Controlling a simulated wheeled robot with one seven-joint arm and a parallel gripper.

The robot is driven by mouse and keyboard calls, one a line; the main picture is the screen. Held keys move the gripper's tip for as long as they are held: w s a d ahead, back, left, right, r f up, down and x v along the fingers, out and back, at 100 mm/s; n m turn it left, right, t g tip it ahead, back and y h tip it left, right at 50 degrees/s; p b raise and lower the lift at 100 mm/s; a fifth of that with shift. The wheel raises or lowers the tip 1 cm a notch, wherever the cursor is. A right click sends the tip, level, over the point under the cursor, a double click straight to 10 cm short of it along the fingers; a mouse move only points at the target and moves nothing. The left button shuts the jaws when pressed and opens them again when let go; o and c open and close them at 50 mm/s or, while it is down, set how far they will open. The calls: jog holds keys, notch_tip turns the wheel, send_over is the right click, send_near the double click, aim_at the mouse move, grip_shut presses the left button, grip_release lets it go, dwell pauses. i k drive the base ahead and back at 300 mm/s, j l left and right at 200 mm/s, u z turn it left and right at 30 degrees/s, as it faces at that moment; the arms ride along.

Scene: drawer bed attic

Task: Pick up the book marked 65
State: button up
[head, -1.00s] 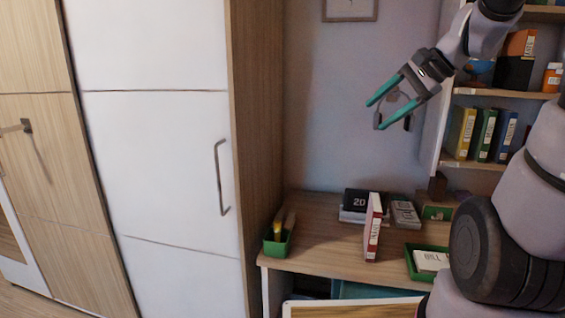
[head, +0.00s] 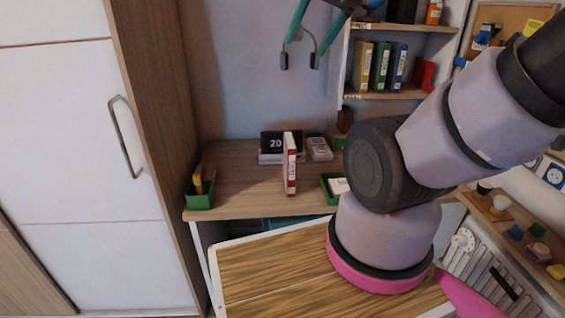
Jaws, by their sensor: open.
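No marking 65 can be read in these views. A red-and-white book (head: 290,165) stands upright near the front of the desk (head: 240,180), with lettering on its spine too small to read. Yellow, green and blue binders (head: 380,65) stand on the wall shelf, their labels also unreadable. A black item marked 20 (head: 282,143) sits behind the upright book on a light-coloured block.
A green tray with pencils (head: 200,198) stands at the desk's left end. Another green tray (head: 333,190) is right of the book, partly behind my arm. A grey device (head: 319,149) lies at the back. A wood-topped surface (head: 270,268) is in front; a tall wardrobe (head: 75,130) stands left.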

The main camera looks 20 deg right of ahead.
aim_at(290, 147)
jog(key=k+j+z, duration=0.1)
jog(key=j+z, duration=0.15)
jog(key=j, duration=0.15)
jog(key=k+j+z, duration=0.25)
jog(key=j, duration=0.15)
jog(key=k+j+z, duration=0.1)
jog(key=j+z, duration=0.15)
jog(key=j, duration=0.15)
jog(key=k+j+z, duration=0.25)
jog(key=j, duration=0.1)
